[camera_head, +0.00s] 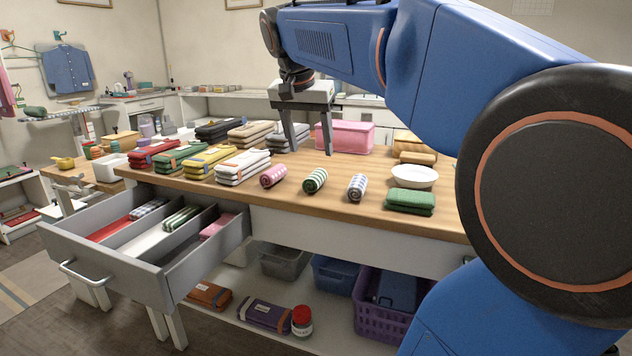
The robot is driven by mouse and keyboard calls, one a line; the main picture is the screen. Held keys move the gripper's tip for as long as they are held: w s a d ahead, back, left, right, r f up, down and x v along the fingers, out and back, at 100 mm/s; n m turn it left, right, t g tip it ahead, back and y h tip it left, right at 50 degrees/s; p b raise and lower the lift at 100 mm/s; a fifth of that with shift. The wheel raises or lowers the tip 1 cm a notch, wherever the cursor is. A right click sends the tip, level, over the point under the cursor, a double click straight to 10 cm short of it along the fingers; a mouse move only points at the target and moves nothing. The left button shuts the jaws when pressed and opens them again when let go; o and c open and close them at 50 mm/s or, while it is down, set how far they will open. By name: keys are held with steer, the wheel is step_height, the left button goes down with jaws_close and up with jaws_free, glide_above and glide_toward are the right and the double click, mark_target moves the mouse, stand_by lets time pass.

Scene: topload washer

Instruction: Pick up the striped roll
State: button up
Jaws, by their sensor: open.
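A green-and-white striped roll (315,180) lies on the wooden table top, between a pink roll (273,176) on its left and a blue-and-white patterned roll (357,187) on its right. Whether the blue-and-white pattern is stripes or checks is hard to tell. My gripper (310,151) is open and empty, with its fingers pointing down. In the picture its fingertips are just above the green striped roll, apart from it. The exact height and depth between them cannot be told from this view.
Folded cloth stacks (211,161) stand left of the rolls. A pink box (345,136) is behind, and a white bowl (414,176) and green folded cloth (410,201) are at right. An open grey drawer (113,262) juts out at front left, holding cloths in compartments.

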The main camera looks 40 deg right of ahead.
mark_target(316, 172)
steer(key=x, duration=1)
steer(key=shift+w+d+f, duration=0.1)
steer(key=c, duration=1.1)
